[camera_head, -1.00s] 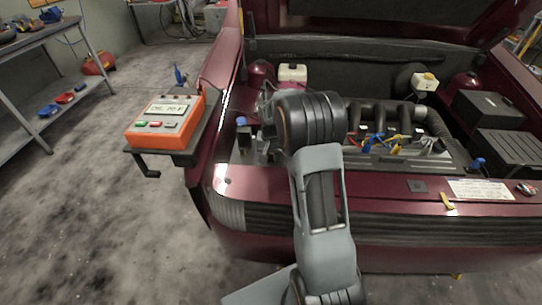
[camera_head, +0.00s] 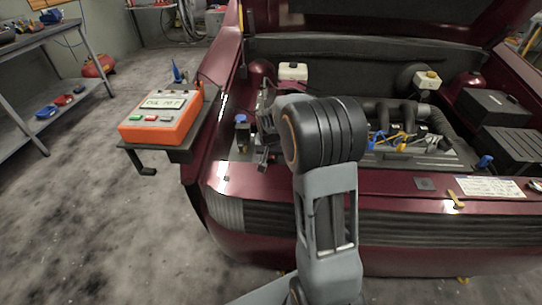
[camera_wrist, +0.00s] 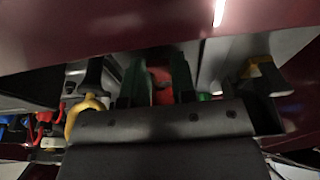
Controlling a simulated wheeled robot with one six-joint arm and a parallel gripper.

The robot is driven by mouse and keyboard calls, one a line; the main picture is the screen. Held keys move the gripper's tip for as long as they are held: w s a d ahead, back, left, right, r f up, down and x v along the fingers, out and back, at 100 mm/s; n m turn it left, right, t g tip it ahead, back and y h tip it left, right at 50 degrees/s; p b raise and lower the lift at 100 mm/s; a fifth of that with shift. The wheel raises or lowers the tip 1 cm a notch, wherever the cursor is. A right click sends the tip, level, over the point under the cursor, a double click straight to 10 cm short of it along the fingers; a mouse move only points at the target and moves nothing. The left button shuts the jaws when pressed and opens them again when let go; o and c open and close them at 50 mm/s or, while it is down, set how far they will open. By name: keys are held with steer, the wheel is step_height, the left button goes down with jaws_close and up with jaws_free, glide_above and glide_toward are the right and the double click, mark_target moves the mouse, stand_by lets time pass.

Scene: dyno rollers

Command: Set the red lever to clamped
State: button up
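In the wrist view a small red part (camera_wrist: 161,76), which looks like the red lever, shows between the two dark green fingers of my gripper (camera_wrist: 158,82). The fingers stand apart with a gap between them. I cannot tell whether either one touches the red part. The lever's base and its setting are hidden. In the head view my gripper (camera_head: 266,155) is small and dark, low at the left front of the engine bay. My arm hides part of the bay, and I cannot make out the red lever there.
The dark red car body (camera_head: 400,190) borders the bay, and its panel fills the top of the wrist view. A yellow ring (camera_wrist: 85,112) is left of my fingers. An orange meter box (camera_head: 160,120) stands on a side shelf. A blue-capped part (camera_head: 241,119) is close to my gripper.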

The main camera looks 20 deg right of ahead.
steer(key=o, duration=0.3)
steer(key=p+v, duration=0.2)
steer(key=v, duration=1.1)
steer(key=shift+r, duration=0.4)
steer(key=shift+s, duration=0.1)
